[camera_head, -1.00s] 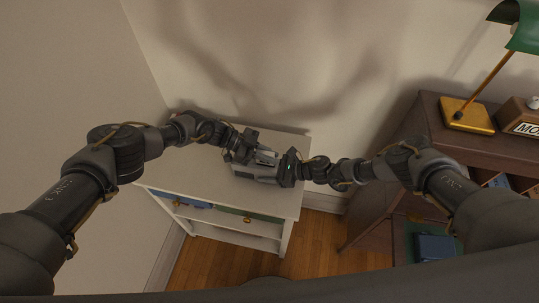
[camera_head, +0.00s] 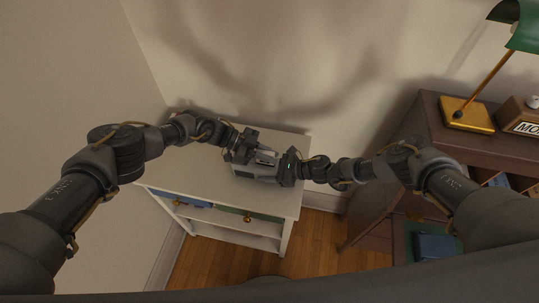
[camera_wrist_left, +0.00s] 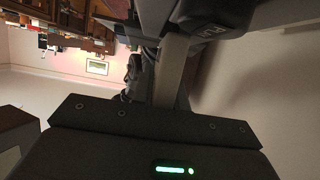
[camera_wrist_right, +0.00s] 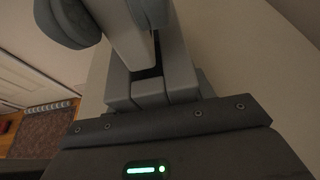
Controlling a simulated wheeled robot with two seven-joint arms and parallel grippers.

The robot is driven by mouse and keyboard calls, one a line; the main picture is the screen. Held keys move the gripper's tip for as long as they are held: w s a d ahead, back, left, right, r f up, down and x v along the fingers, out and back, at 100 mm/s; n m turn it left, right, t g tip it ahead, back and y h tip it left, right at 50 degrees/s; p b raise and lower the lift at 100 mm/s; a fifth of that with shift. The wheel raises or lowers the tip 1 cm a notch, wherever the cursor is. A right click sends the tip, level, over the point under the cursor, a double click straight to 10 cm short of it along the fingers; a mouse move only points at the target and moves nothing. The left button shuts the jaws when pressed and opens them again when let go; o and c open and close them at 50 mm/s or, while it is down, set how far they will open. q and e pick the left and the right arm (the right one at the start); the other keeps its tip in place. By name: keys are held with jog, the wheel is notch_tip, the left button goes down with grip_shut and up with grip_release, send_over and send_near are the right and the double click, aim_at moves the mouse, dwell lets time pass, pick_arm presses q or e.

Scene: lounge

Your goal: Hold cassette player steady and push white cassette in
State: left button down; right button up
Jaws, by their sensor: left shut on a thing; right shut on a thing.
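The grey cassette player (camera_head: 242,171) lies on top of the small white cabinet in the head view, between my two grippers. My left gripper (camera_head: 246,154) is shut at the player's upper left part. My right gripper (camera_head: 283,167) is shut at its right end. A small pale piece (camera_head: 265,157) shows on the player's top between the grippers; it may be the white cassette, but it is too small to tell how deep it sits. A pale bar (camera_wrist_left: 170,72) runs up from my gripper in the left wrist view. Grey blocks (camera_wrist_right: 150,90) fill the jaw area in the right wrist view.
A dark wooden desk (camera_head: 430,128) with a green-shaded lamp (camera_head: 468,113) stands at right. Wooden floor (camera_head: 325,240) separates them.

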pick_arm(q)
jog(key=shift+f, duration=0.3)
dwell(0.6)
jog(key=c, duration=1.3)
grip_release()
jog(key=shift+v, duration=3.05)
pick_arm(e)
jog(key=o, duration=1.4)
jog(key=v, duration=1.2)
jog(key=shift+r, duration=0.1)
